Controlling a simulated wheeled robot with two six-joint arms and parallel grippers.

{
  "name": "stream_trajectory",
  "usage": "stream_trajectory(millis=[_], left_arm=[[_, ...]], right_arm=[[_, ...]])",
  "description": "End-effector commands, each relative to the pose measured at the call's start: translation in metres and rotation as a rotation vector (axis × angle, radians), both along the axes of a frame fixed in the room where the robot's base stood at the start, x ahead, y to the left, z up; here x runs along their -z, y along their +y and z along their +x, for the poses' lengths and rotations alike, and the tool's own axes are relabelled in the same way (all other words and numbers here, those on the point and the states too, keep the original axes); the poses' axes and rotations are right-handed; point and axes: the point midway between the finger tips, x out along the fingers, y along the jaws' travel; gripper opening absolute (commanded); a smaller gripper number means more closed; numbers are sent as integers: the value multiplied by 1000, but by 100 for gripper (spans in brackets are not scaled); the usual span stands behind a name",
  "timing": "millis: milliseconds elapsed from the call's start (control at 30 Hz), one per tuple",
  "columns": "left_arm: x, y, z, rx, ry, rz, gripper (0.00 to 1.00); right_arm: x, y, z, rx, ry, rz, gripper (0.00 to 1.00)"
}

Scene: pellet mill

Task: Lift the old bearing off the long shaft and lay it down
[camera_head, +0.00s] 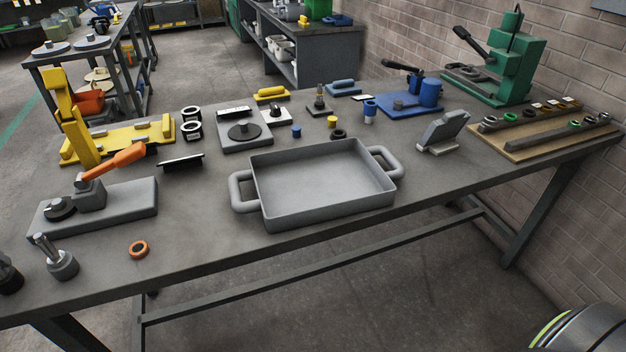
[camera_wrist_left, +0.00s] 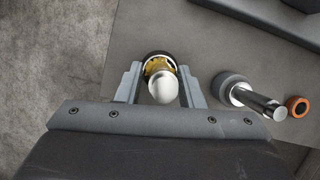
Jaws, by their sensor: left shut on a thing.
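In the left wrist view my left gripper (camera_wrist_left: 160,78) is shut, its two grey fingers on either side of the old bearing (camera_wrist_left: 157,66), which shows a brass-coloured inside and a dark rim. The pale rounded end of the long shaft (camera_wrist_left: 163,88) points towards the camera in front of the bearing. I cannot tell how far along the shaft the bearing sits. In the head view a dark object (camera_head: 9,277) is cut off at the left edge; I cannot tell what part it is. My left gripper does not show clearly there, and my right gripper is in neither view.
A grey round base with a bright stub shaft (camera_head: 62,261) stands close by, also in the wrist view (camera_wrist_left: 236,90). An orange ring (camera_head: 138,250) lies right of it. A grey block with an orange lever (camera_head: 128,200) is behind. A grey tray (camera_head: 322,190) stands empty mid-bench.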

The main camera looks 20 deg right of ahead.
Motion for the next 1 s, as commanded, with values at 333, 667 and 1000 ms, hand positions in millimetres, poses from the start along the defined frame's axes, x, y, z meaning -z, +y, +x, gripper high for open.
stream_trajectory(millis=[333,667,1000], left_arm=[[-5,0,0,0,0,0,1],[-22,0,0,0,0,0,1],[-39,0,0,0,-1,0,1]], right_arm=[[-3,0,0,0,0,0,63],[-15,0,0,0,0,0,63],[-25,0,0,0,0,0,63]])
